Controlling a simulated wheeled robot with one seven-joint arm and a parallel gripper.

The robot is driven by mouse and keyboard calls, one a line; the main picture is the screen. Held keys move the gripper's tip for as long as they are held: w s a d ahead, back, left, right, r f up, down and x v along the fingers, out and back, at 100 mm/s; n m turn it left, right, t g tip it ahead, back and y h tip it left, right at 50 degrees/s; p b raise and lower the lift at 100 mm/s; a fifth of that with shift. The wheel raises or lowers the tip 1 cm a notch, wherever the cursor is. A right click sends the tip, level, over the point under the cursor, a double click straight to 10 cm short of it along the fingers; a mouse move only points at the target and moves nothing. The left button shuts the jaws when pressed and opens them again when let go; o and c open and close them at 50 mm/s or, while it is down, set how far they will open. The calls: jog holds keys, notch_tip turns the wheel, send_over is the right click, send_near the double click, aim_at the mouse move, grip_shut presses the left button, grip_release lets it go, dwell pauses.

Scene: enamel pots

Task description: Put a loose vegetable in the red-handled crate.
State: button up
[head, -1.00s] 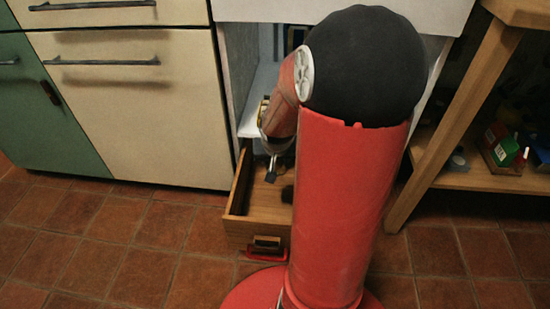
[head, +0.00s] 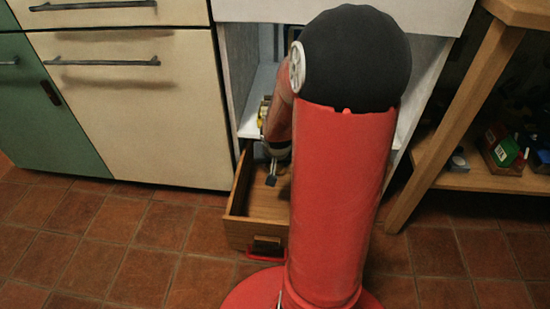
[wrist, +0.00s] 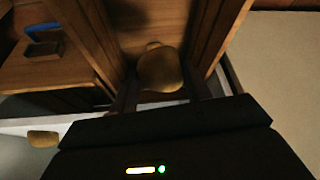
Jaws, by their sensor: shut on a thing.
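My gripper (wrist: 162,92) is shut on a yellow-brown, potato-like vegetable (wrist: 160,68), seen between the fingers in the wrist view. In the head view my gripper (head: 272,174) is low, over the open wooden crate (head: 243,232). The crate's walls (wrist: 218,38) rise on both sides of the vegetable in the wrist view. A red handle (head: 265,255) shows low on the crate's front. My arm hides the crate's right part. I cannot tell whether the vegetable touches the crate floor. Another yellowish vegetable (wrist: 43,138) lies on a pale surface at lower left in the wrist view.
A white open cabinet (head: 245,110) stands behind the crate, with small yellow things (head: 263,108) on its shelf. Cream drawers (head: 130,100) are at left. A wooden table (head: 465,110) with a lower shelf of boxes is at right. Tiled floor (head: 130,240) at left is clear.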

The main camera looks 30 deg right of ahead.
aim_at(274, 204)
jog(key=shift+f, duration=7.8)
jog(key=shift+f, duration=2.45)
jog(key=o, duration=1.1)
jog(key=shift+r, duration=0.1)
